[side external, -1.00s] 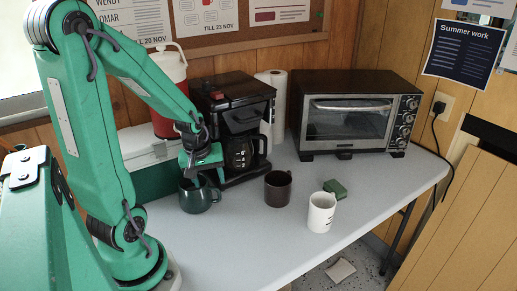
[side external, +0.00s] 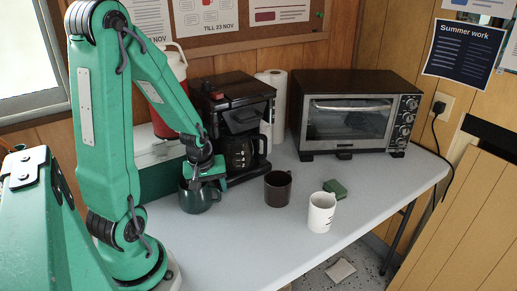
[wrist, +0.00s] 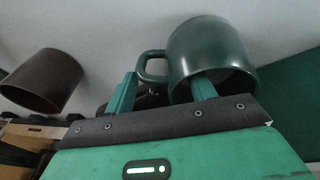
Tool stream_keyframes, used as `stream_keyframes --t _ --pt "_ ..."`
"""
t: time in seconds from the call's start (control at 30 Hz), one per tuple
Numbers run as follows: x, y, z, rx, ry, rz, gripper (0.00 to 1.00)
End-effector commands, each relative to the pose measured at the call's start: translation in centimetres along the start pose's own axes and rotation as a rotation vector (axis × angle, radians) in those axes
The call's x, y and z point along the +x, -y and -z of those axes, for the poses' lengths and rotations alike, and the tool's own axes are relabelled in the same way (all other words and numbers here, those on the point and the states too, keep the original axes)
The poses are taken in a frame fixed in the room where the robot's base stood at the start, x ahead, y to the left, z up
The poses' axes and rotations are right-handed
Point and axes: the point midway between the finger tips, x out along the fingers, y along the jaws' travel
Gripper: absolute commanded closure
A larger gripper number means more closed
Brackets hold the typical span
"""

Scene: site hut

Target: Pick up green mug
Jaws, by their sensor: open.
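The dark green mug (side external: 190,203) stands upright on the table in front of the coffee maker. In the wrist view the green mug (wrist: 212,45) is at upper centre-right, with its handle toward the left. My gripper (wrist: 162,90) is open. Its right finger overlaps the mug's rim and opening, and its left finger is left of the handle, so the handle and near wall lie between them. I cannot tell whether either finger touches the mug. In the side view my gripper (side external: 206,182) is low over the mug and hides part of its top.
A dark brown mug (side external: 278,190), a white mug (side external: 321,213) and a small green block (side external: 335,188) are to the right. The coffee maker (side external: 235,110) is close behind, and a toaster oven (side external: 350,115) is farther right. The front of the table (side external: 240,250) is clear.

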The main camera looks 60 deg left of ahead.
Motion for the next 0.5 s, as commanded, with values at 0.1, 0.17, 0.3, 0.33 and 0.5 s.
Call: stream_keyframes --t 0.1,0.17,0.3,0.33,0.5 --pt "1.0 0.0 0.0 0.000 0.002 0.002 0.45" --pt "1.3 0.0 0.0 0.000 0.001 0.001 0.45" --pt "1.8 0.0 0.0 0.000 0.001 0.000 0.45" --pt "1.8 0.0 0.0 0.000 0.000 0.000 0.45" --pt "1.9 0.0 0.0 0.000 -0.001 -0.001 0.45"
